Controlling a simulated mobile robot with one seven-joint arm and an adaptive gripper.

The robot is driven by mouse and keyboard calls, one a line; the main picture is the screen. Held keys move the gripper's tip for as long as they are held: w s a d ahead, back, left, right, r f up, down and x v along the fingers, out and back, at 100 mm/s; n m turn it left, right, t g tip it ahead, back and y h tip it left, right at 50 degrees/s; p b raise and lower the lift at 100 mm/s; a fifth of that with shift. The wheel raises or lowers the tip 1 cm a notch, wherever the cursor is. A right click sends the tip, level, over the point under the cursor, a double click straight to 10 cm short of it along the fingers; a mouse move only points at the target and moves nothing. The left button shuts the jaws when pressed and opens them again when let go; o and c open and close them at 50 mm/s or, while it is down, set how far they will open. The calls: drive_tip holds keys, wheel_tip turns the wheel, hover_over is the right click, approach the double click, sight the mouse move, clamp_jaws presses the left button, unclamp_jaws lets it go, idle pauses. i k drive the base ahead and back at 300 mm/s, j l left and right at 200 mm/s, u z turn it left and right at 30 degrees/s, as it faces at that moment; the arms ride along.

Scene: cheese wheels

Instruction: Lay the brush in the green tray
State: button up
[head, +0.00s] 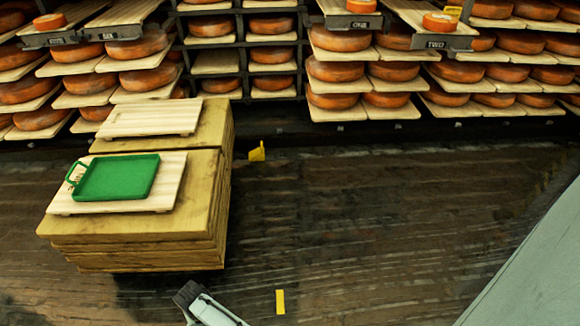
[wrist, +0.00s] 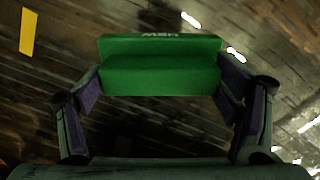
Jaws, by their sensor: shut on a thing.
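The green tray (head: 117,178) lies flat on a pale wooden board on top of the stack of planks at the left. It has a raised rim and a loop handle at its left, and looks empty. My gripper (head: 190,295) is over the dark floor at the bottom, to the right of and nearer than the stack, apart from the tray. In the wrist view its two fingers are shut on a green block-shaped thing with pale lettering, which I take as the brush (wrist: 160,75). Its bristles cannot be made out. In the head view I cannot make out the brush.
The tray's board (head: 60,203) rests on a thick wooden stack (head: 140,257); a second pale board (head: 150,117) lies behind it. Racks of orange cheese wheels (head: 340,70) line the back. The floor (head: 370,220) to the right is open, with a yellow marker (head: 280,301) near my gripper.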

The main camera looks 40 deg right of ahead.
sight(120, 179)
drive_tip(key=z, duration=1.4)
drive_tip(key=i+z, duration=0.4)
drive_tip(key=i+l+z, duration=0.1)
drive_tip(key=z, duration=0.3)
drive_tip(key=i+j, duration=0.1)
drive_tip(key=i, duration=0.35)
drive_tip(key=i+j, duration=0.15)
drive_tip(key=i, duration=0.3)
drive_tip(key=i+j, duration=0.1)
drive_tip(key=i, duration=0.3)
